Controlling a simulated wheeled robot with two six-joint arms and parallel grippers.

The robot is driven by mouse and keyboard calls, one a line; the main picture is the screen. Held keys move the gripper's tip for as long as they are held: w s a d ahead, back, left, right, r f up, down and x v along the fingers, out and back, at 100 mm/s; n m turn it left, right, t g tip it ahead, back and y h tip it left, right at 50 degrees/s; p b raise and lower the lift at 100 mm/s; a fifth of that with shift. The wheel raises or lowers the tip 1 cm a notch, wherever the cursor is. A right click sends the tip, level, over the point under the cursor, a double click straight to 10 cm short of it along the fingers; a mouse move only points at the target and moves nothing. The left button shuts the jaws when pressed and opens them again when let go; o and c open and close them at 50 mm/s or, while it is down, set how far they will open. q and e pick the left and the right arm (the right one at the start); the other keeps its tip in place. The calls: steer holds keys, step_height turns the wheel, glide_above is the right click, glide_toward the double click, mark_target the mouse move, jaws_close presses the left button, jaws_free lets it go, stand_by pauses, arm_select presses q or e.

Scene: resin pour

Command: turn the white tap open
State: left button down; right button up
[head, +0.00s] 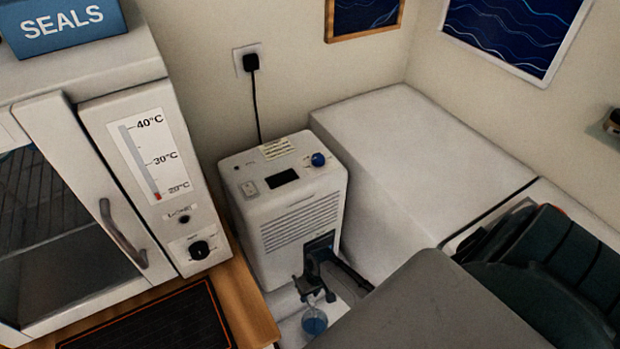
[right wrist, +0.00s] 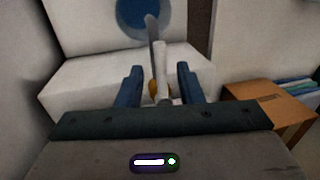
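My right gripper (head: 316,291) is at the lower middle of the head view, in front of the white dehumidifier-like unit. In the right wrist view its two blue fingers (right wrist: 160,86) stand apart. A pale upright bar, seemingly the white tap's lever (right wrist: 161,66), shows between them, with gaps on both sides. A small orange-yellow part (right wrist: 153,88) sits by its foot. I cannot tell whether a finger touches the lever. The tap cannot be made out in the head view. My left gripper is not in view.
The white unit (head: 297,215) has a blue knob (head: 318,159) on top. A round blue patch (head: 314,322) lies below my right gripper. An oven-like cabinet (head: 187,215) and wooden bench edge (head: 254,302) stand left. A wide white block (head: 425,150) stands behind right, its top clear.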

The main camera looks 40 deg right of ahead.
step_height(320, 180, up, 11)
steer(key=d, duration=0.2)
steer(key=shift+f, duration=0.2)
steer(key=shift+s, duration=0.1)
stand_by(0.6)
steer(key=s+d+f+h, duration=0.2)
steer(key=s+f, duration=0.7)
steer(key=f, duration=0.4)
steer(key=s+a+f, duration=0.1)
steer(key=s+f, duration=0.3)
steer(key=s, duration=0.4)
steer(key=s+f+n, duration=0.1)
steer(key=s+f, duration=0.4)
steer(key=s, duration=0.4)
steer(key=s+a+f+t+h, duration=0.1)
steer(key=s+f, duration=0.4)
steer(key=s, duration=0.3)
steer(key=shift+s+a+n, duration=0.3)
steer(key=shift+n, duration=0.1)
